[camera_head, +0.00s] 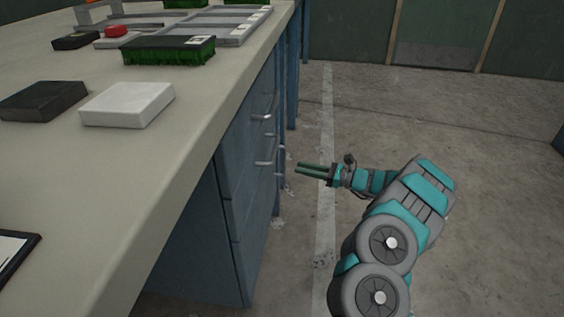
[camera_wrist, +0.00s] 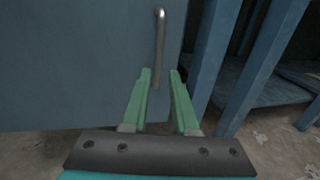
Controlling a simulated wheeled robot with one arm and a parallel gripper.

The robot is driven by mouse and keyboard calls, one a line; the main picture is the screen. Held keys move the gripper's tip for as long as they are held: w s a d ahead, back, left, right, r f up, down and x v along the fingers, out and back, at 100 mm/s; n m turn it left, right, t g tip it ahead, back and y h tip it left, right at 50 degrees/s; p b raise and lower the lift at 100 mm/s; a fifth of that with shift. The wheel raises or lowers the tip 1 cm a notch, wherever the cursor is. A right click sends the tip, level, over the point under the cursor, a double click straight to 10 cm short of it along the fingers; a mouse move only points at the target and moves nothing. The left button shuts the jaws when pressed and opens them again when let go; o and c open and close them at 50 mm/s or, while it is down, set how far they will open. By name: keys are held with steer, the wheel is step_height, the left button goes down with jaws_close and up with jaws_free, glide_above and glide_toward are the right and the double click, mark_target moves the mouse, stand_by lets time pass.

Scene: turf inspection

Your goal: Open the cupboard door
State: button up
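The cupboard door is a flat blue panel (camera_wrist: 80,65) that fills the left and middle of the wrist view; it looks shut. A vertical metal bar handle (camera_wrist: 160,40) stands near its right edge. My gripper (camera_wrist: 160,73) has two green fingers set apart, with nothing clamped between them. In the wrist view the handle's lower part lines up with the gap between the fingertips; I cannot tell whether they touch it. In the head view my gripper (camera_head: 297,168) points left at the blue cupboard front (camera_head: 232,190), a little to the right of it.
The pale worktop (camera_head: 190,160) overhangs the cupboard and carries turf samples (camera_head: 168,51), a white block (camera_head: 127,104) and a dark block (camera_head: 43,101). Metal handles (camera_head: 266,161) show on the front. Blue posts (camera_wrist: 262,65) stand right of the door. The concrete floor (camera_head: 470,150) is clear.

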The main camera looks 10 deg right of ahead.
mark_target(284, 172)
steer(key=x, duration=0.7)
steer(key=shift+s+b, duration=0.15)
steer(key=shift+b, duration=0.2)
jaws_close()
stand_by(1.0)
